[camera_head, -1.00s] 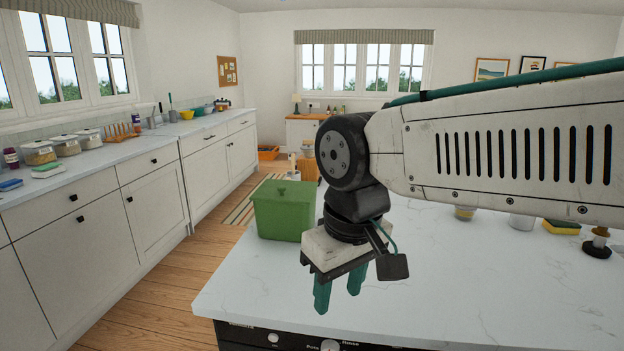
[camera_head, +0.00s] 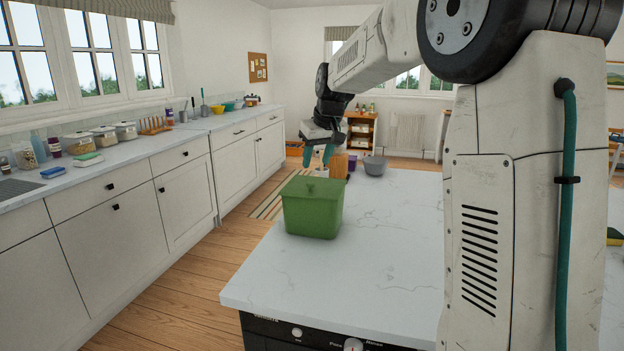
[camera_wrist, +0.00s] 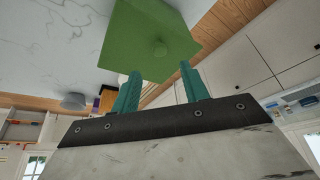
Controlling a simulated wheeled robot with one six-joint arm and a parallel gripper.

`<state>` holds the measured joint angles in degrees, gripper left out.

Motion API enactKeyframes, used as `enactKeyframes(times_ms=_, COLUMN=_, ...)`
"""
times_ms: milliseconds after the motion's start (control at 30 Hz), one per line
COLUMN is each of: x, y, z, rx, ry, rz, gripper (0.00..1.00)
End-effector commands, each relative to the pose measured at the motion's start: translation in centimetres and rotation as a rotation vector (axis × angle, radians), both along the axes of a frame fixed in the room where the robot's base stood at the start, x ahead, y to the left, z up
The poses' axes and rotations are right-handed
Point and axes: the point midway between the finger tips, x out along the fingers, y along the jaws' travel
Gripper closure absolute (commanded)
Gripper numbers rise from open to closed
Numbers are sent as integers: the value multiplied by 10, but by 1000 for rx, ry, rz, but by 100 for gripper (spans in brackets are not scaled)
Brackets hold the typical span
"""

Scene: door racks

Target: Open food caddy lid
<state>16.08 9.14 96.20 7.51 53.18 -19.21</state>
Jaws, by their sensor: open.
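The green food caddy (camera_head: 312,212) stands upright on the white marble island, near its left edge. My gripper (camera_head: 318,158) is open and empty, above and beyond the caddy in the head view.
A grey bowl (camera_head: 375,166) stands on the island's far end. The marble top (camera_head: 390,235) right of the caddy is clear. A counter with jars (camera_head: 104,136) runs along the left wall, across a wooden floor. A yellow and green sponge (camera_head: 614,237) shows at the right edge.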

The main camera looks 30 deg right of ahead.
Motion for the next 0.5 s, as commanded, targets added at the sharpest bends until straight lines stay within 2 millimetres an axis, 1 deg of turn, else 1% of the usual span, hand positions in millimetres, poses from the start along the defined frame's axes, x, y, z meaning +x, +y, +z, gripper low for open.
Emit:
enactKeyframes(times_ms=133, x=8, y=-1, z=-17, rx=1, ry=2, rz=0, gripper=55)
enactKeyframes(times_ms=300, x=18, y=0, z=-43, rx=1, ry=2, rz=0, gripper=55)
enactKeyframes(times_ms=500, x=27, y=0, z=-65, rx=1, ry=1, rz=0, gripper=55)
